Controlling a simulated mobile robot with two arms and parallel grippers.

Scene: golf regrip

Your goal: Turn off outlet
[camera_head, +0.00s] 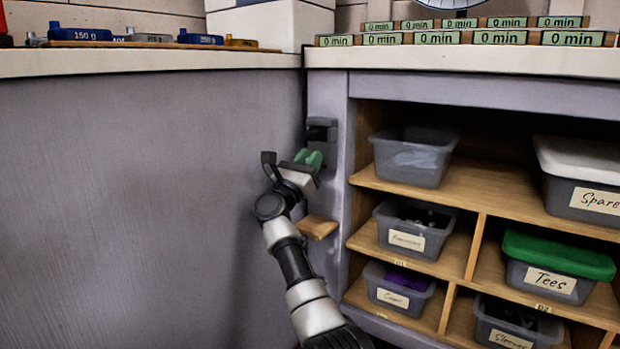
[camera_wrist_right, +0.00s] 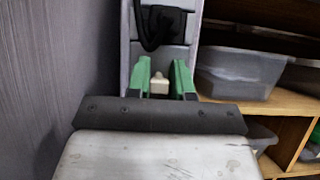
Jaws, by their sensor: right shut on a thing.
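The outlet (camera_head: 322,130) is a dark box on the narrow grey post at the cabinet's left edge. In the right wrist view a black plug with a looping cord (camera_wrist_right: 160,25) sits on it. My right gripper (camera_head: 310,158) is just below this dark box, its green fingers pointing at the post. In the right wrist view the fingers (camera_wrist_right: 159,80) stand either side of a small beige knob (camera_wrist_right: 158,83) and are shut on it. The knob is hidden in the head view. I cannot tell the switch's on or off position. My left gripper is out of view.
A grey panel (camera_head: 130,190) stands close on the left. Shelves on the right hold labelled bins, including a grey bin (camera_head: 413,157) and a green-lidded Tees bin (camera_head: 555,265). A small wooden ledge (camera_head: 318,227) juts out below the gripper. Countertops run above.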

